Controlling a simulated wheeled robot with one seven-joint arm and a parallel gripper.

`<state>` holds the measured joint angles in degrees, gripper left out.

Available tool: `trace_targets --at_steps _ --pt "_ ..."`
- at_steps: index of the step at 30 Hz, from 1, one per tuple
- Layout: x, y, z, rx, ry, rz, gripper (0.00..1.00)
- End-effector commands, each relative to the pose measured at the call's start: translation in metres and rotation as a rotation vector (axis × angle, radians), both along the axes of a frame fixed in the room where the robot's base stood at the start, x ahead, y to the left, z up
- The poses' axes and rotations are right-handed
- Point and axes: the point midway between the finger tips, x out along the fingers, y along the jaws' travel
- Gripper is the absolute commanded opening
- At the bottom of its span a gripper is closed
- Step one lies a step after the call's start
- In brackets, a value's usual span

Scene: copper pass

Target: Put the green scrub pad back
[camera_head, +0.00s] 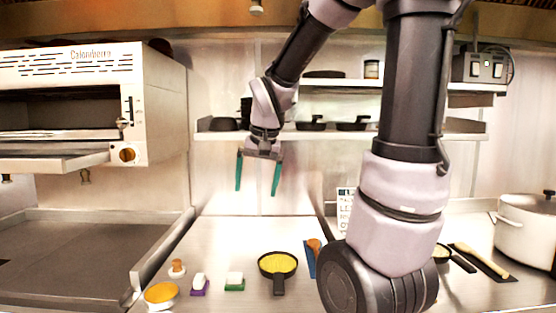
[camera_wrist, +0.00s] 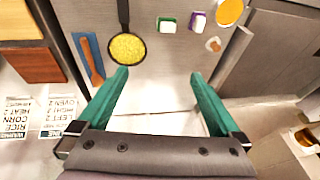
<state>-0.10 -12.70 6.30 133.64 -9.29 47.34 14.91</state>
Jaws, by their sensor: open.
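The green scrub pad (camera_head: 235,281) is a small block with a white upper part and a green lower part. It lies on the steel counter between a purple-and-white pad (camera_head: 200,284) and a black pan. It also shows at the top of the wrist view (camera_wrist: 167,24). My gripper (camera_head: 257,191) is open and empty, pointing down well above the counter. In the wrist view its two green fingers (camera_wrist: 159,76) are spread apart, with bare counter between them and the pad beyond their tips. I cannot make out which place belongs to the pad.
The black pan (camera_head: 278,264) with yellow contents stands right of the pad. Shelves (camera_head: 340,133) are behind; counter behind the pad is clear.

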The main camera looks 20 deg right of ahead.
Motion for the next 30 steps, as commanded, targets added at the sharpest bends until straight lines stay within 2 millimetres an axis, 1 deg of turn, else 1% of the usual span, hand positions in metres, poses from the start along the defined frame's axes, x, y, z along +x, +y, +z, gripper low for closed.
trace_targets --at_steps 1,3,6,9,12,15,18,30 --pt "-0.014 -0.003 0.016 0.01 -0.042 -0.001 1.0" --pt "-0.033 -0.006 0.033 0.027 -0.09 0.004 1.0" --pt "-0.059 -0.01 0.053 0.052 -0.158 0.014 1.0" --pt "-0.083 -0.011 0.067 0.077 -0.218 0.025 1.0" --pt "-0.1 -0.012 0.076 0.096 -0.263 0.035 1.0" --pt "-0.11 -0.012 0.08 0.108 -0.29 0.043 1.0" --pt "-0.115 -0.012 0.082 0.113 -0.3 0.048 1.0" --pt "-0.115 -0.012 0.082 0.113 -0.301 0.049 1.0"
